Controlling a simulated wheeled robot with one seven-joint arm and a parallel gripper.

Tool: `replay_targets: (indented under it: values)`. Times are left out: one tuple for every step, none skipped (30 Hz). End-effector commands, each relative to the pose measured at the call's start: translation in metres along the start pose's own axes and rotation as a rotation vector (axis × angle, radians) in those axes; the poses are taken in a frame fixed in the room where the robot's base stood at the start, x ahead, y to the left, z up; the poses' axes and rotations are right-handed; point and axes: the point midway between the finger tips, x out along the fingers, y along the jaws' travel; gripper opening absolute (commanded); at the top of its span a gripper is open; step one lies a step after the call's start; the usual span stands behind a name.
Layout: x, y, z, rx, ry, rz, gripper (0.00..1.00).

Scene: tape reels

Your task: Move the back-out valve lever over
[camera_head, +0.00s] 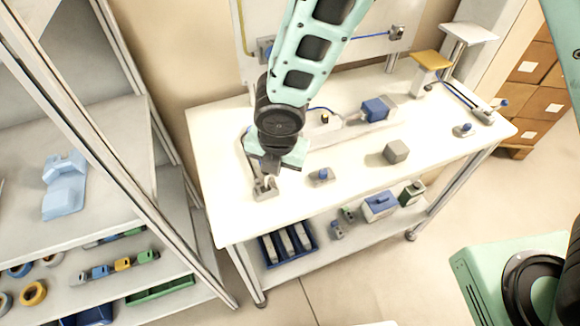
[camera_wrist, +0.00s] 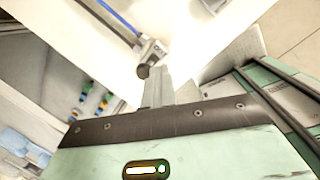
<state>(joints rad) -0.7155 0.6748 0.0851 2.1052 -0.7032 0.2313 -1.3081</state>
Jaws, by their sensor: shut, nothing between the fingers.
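My gripper (camera_head: 271,168) is over the left front part of the white worktable and points down. Its fingers are shut with nothing between them. A small grey valve-like fitting (camera_head: 265,190) sits just below the fingertips. In the wrist view the fitting (camera_wrist: 153,51) has a stubby lever with a dark round end (camera_wrist: 143,71), and a blue tube (camera_wrist: 118,16) runs to it. The closed fingers (camera_wrist: 160,92) are close to that dark end. I cannot tell whether they touch it. My gripper partly hides the fitting in the head view.
A blue-knobbed block (camera_head: 322,177) stands to the right of the fitting, and a grey cube (camera_head: 395,152) farther right. Another blue-knobbed piece (camera_head: 465,130) is near the right end of the white worktable (camera_head: 350,195). A metal shelf (camera_head: 95,120) stands close on the left.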

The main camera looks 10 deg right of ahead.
Motion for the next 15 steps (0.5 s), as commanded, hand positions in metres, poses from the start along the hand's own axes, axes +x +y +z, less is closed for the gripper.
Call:
replay_targets:
  values:
    - [0.0000,0.0036,-0.0017,-0.001,0.000,0.005,0.00]
    - [-0.0003,0.0057,-0.0035,-0.005,-0.004,-0.001,0.00]
    - [-0.0008,0.0089,-0.0064,-0.014,-0.022,-0.022,0.00]
    - [-0.0011,0.0111,-0.0077,-0.019,-0.036,-0.039,0.00]
    - [-0.0013,0.0131,-0.0097,-0.026,-0.050,-0.058,0.00]
    - [-0.0020,0.0123,-0.0079,-0.022,-0.057,-0.069,0.00]
    - [-0.0022,0.0112,-0.0071,-0.019,-0.055,-0.068,0.00]
    - [-0.0022,0.0109,-0.0069,-0.019,-0.054,-0.068,0.00]
    - [-0.0022,0.0107,-0.0068,-0.018,-0.054,-0.068,0.00]
    - [-0.0022,0.0107,-0.0069,-0.018,-0.054,-0.067,0.00]
    - [-0.0022,0.0107,-0.0070,-0.019,-0.054,-0.067,0.00]
    - [-0.0024,0.0107,-0.0071,-0.019,-0.053,-0.067,0.00]
    - [-0.0028,0.0108,-0.0071,-0.019,-0.053,-0.067,0.00]
    - [-0.0033,0.0109,-0.0070,-0.019,-0.053,-0.067,0.00]
    - [-0.0044,0.0110,-0.0069,-0.019,-0.053,-0.067,0.00]
